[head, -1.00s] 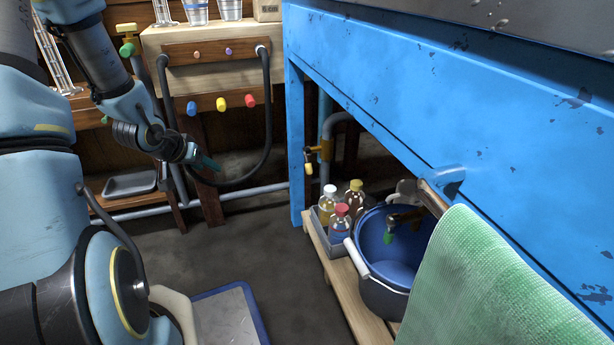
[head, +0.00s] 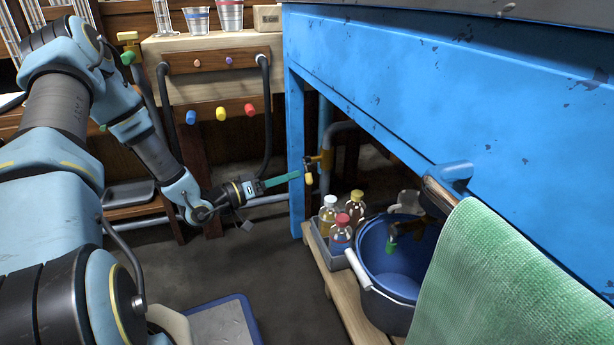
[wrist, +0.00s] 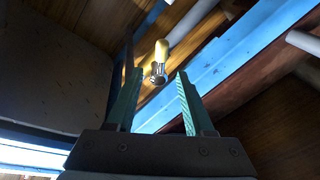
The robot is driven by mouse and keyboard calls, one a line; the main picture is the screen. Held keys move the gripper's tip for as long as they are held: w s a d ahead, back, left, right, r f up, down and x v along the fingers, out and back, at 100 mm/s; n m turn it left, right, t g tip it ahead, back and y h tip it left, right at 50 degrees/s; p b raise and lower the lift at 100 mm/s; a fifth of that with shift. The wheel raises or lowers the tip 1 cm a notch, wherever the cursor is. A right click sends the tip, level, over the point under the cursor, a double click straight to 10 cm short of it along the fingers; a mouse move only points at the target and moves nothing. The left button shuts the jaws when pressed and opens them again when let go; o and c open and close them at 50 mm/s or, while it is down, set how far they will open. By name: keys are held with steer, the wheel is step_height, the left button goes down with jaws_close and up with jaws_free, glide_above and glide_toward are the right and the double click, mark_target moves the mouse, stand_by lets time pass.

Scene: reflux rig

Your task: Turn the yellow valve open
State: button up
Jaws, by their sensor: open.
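The yellow valve has a brass body (head: 319,160) on a grey pipe beside the blue bench leg. Its small yellow handle (head: 308,179) hangs downward. In the wrist view the yellow handle (wrist: 161,55) shows just beyond the fingertips, in line with the gap between them. My gripper (head: 296,177) has teal fingers pointing right toward the handle, with the tips close to it in the head view. In the wrist view my gripper (wrist: 158,73) is open, with nothing between its fingers. I cannot tell the exact distance left to the handle.
The blue bench leg (head: 297,150) stands right by the fingertips. Several bottles (head: 341,232) in a grey tray and a blue bucket (head: 385,285) stand on a low wooden shelf (head: 342,290) to the right. A green towel (head: 490,285) hangs at front right. A black hose (head: 267,110) loops behind.

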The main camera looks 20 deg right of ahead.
mark_target(307, 170)
steer(key=d, duration=0.2)
steer(key=d+b, duration=0.1)
steer(key=d, duration=0.1)
steer(key=d+b, duration=0.1)
steer(key=d, duration=0.1)
steer(key=shift+w+d, duration=0.15)
steer(key=shift+w, duration=0.25)
jaws_close()
